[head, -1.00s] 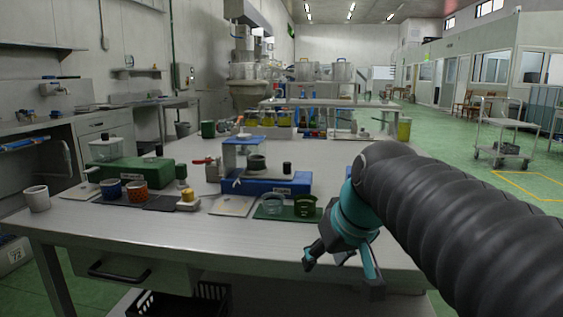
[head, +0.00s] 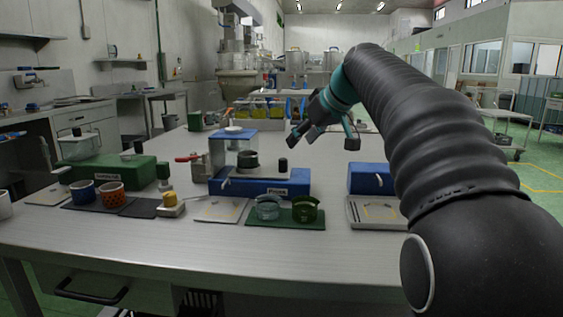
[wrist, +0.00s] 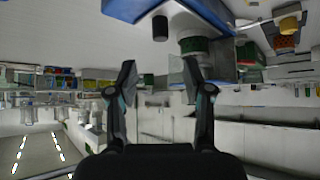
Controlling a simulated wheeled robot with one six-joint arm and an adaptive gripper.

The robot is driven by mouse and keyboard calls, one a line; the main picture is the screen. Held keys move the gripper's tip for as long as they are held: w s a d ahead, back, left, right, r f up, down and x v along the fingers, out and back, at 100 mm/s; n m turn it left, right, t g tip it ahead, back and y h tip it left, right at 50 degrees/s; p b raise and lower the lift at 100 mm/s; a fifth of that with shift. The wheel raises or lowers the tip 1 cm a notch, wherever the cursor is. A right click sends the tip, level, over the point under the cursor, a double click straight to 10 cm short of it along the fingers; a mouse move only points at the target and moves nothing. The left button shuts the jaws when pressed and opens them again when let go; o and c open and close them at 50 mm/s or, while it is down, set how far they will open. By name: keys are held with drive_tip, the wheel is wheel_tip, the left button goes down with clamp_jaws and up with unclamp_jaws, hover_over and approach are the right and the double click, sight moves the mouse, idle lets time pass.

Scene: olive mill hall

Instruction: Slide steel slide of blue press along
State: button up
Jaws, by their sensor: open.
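The blue press (head: 262,184) stands on the table in the head view, with a blue base, a clear hood and a dark green round cup (head: 248,160). A black knob (head: 283,164) stands upright on the right part of its top. My gripper (head: 323,140) is open and empty, above the table to the right of and beyond the press. In the wrist view, which is upside down, the gripper (wrist: 159,75) has its fingers apart. The press base (wrist: 125,8) and knob (wrist: 160,28) show at the top, not touched.
A green press (head: 110,171) stands to the left. A green mat (head: 290,217) with a glass and a green cup lies in front. A second blue box (head: 368,177) stands right, behind a white tray (head: 372,214). The table's front strip is clear.

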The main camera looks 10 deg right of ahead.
sight(283, 160)
drive_tip(key=x, duration=1.1)
clamp_jaws()
